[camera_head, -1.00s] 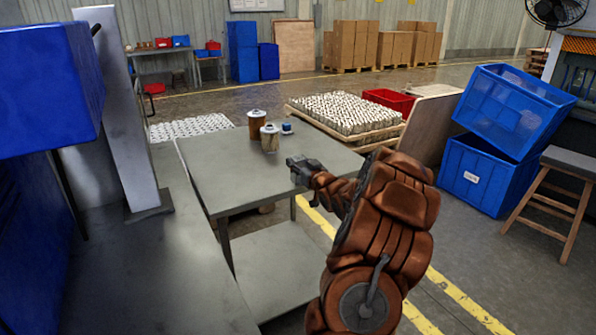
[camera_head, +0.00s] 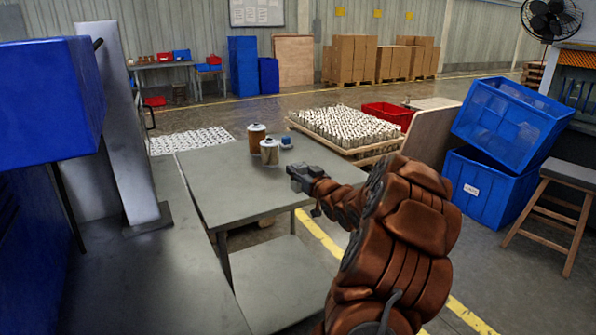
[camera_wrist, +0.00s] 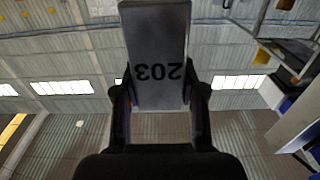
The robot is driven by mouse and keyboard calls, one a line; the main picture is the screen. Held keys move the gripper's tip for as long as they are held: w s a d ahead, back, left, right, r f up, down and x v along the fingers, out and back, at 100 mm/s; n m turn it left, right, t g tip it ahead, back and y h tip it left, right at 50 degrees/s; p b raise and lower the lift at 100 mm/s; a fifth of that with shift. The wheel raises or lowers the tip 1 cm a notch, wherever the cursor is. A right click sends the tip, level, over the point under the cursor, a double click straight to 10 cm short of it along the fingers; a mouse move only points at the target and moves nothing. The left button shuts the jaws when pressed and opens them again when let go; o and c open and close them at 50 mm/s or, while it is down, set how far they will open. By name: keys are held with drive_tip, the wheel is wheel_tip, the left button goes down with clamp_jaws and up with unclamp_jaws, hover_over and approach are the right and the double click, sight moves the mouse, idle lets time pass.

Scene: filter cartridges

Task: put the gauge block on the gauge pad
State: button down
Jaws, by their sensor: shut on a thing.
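My gripper (camera_wrist: 160,100) is shut on the gauge block (camera_wrist: 157,55), a grey rectangular block with dark figures "203" that read upside down in the wrist view. The fingers press on its two sides. In the head view my gripper (camera_head: 300,178) shows at the right part of the grey table (camera_head: 225,195), in front of the canisters, with the block as a small dark grey shape at its tip. I cannot tell the height above the table. I cannot make out the gauge pad for certain in either view.
A grey post (camera_head: 130,150) and blue box (camera_head: 50,95) are on the left. The table's front left is bare.

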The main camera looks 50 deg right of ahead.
drive_tip(key=s+a+r, duration=0.1)
drive_tip(key=s+a, duration=0.7)
drive_tip(key=s, duration=0.2)
drive_tip(key=shift+r+b, duration=0.15)
drive_tip(key=shift+b, duration=0.3)
drive_tip(key=shift+a, duration=0.1)
